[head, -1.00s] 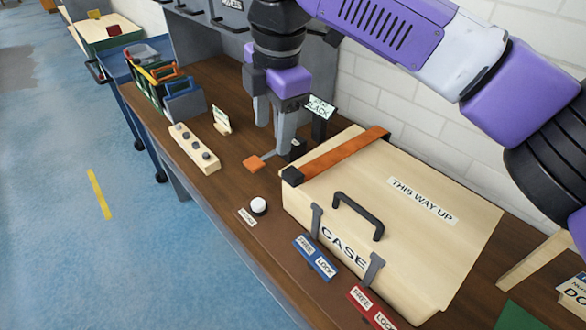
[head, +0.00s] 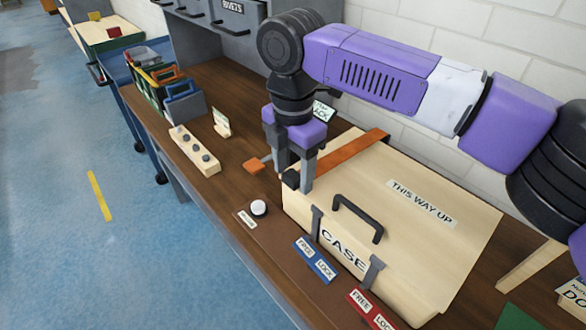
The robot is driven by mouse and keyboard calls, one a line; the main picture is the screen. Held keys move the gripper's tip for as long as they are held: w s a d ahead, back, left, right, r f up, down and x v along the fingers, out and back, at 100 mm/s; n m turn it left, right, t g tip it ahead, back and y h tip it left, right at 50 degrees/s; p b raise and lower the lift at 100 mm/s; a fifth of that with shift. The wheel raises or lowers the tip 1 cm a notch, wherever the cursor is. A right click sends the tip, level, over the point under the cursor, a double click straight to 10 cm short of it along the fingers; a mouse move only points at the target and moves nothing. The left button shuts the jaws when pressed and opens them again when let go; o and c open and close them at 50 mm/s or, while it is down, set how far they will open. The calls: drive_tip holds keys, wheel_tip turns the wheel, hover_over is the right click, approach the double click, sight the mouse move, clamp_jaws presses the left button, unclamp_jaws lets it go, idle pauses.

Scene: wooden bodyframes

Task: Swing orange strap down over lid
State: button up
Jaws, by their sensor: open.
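The wooden case (head: 300,215) stands on the bench with its pale lid (head: 430,240) closed, marked "THIS WAY UP". The orange strap (head: 350,153) runs along the lid's left side from the back edge toward the front left corner. Its dark end block (head: 290,179) shows at that corner; whether the strap lies flat on the lid or slightly above it I cannot tell. My gripper (head: 294,176) points down, open, with its fingers around or beside the dark end block. A finger hides part of the strap near that end.
An orange tab (head: 254,166) sticks out left of the case. A white button (head: 258,207), a blue FREE/LOCK plate (head: 315,260) and a red one (head: 370,310) lie in front. A black handle (head: 358,217) rises from the case. A peg block (head: 195,150) stands left.

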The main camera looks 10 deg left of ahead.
drive_tip(key=shift+c, duration=0.2)
clamp_jaws()
drive_tip(key=shift+f, duration=0.1)
idle(1.2)
